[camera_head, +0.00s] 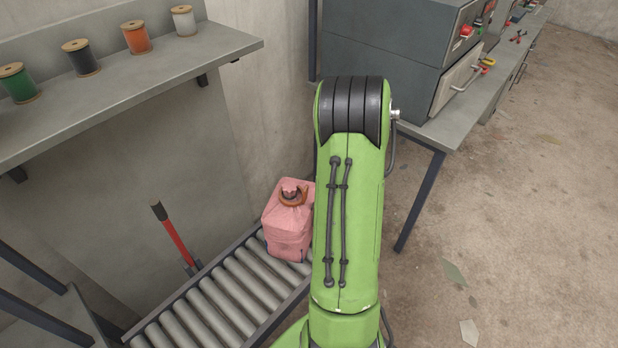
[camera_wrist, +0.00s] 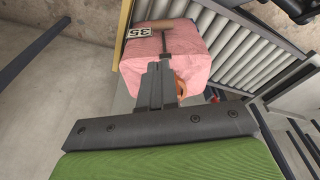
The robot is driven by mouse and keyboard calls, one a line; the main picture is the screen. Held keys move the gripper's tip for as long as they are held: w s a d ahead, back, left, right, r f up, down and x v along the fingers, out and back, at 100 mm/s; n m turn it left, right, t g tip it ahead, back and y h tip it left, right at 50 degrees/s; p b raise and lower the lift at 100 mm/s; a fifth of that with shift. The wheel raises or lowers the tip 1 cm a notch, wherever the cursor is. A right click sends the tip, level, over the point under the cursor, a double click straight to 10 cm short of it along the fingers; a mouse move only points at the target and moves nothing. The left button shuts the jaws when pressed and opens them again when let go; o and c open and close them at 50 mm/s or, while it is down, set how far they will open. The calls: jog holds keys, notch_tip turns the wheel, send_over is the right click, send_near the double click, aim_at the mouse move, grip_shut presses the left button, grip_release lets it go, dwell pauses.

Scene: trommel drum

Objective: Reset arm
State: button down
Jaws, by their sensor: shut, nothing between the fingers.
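My green arm (camera_head: 345,220) fills the middle of the head view, folded over at a black joint. My gripper is hidden there. In the wrist view my gripper (camera_wrist: 158,68) is shut, with its dark fingers together and nothing held. Beyond the fingers is a pink jerry can (camera_wrist: 190,60) with a white "35" label; I cannot tell how far it is from the fingertips. In the head view the same pink can (camera_head: 288,228) stands upright on the roller conveyor (camera_head: 240,285), with a brown-orange ring at its top, just left of my arm.
A grey shelf (camera_head: 130,85) holds several thread spools at the upper left. A red-handled tool (camera_head: 177,240) leans by the wall left of the conveyor. A workbench (camera_head: 428,132) with a grey cabinet and tools stands behind my arm. Open concrete floor (camera_head: 500,220) lies to the right.

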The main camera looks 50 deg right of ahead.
jog(key=s+d, duration=0.2)
jog(key=s, duration=0.1)
jog(key=shift+r, duration=0.1)
jog(key=w+a+r+m+t+p, duration=0.15)
jog(key=w+a+r, duration=0.25)
jog(key=a+r, duration=1.2)
jog(key=s+a+r+m+t, duration=0.1)
jog(key=s+a+m, duration=0.1)
jog(key=s+a, duration=0.4)
jog(key=s+a+r+m+t+h, duration=0.1)
jog(key=s+a+r+m, duration=0.1)
jog(key=s+a, duration=0.4)
jog(key=a+m+p, duration=0.1)
jog(key=a, duration=0.4)
jog(key=shift+s+a+r, duration=0.25)
jog(key=shift+a+r, duration=0.05)
jog(key=shift+t, duration=0.25)
